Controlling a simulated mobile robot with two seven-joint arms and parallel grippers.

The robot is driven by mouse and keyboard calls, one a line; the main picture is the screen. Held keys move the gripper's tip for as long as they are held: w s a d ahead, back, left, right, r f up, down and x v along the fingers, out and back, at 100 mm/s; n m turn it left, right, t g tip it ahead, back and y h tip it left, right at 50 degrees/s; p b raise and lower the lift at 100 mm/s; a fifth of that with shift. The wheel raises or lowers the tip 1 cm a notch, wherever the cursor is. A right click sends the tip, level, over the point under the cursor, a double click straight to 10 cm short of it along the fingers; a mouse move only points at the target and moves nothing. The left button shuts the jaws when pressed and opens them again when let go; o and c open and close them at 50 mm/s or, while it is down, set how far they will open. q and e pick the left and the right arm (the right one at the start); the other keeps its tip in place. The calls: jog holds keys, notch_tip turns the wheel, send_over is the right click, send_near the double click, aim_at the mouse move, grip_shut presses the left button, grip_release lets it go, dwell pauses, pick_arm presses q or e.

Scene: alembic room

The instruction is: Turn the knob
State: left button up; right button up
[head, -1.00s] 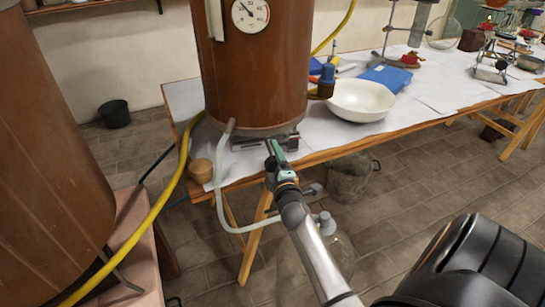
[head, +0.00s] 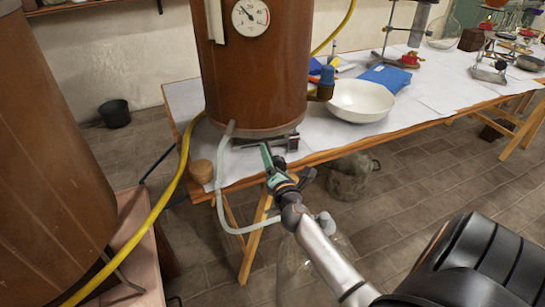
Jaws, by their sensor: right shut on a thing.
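A copper vessel (head: 255,85) with a round dial gauge (head: 250,15) stands on a metal stand (head: 290,142) at the table's left end. My right gripper (head: 270,157), with green fingers, is at the table's front edge just below the vessel. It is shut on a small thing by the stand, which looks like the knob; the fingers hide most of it. My left gripper is not in view.
A white bowl (head: 360,101) and a blue-topped valve (head: 326,80) are right of the vessel. A pale hose (head: 219,180) hangs left of my gripper. A glass flask (head: 300,265) is below my arm. A cork (head: 201,171) sits at the table corner.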

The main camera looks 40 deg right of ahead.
jog(key=n+p, duration=0.1)
jog(key=n, duration=0.4)
jog(key=shift+d+r, duration=0.1)
jog(key=shift+r, duration=0.05)
jog(key=shift+n+p, duration=0.3)
jog(key=shift+n, duration=0.1)
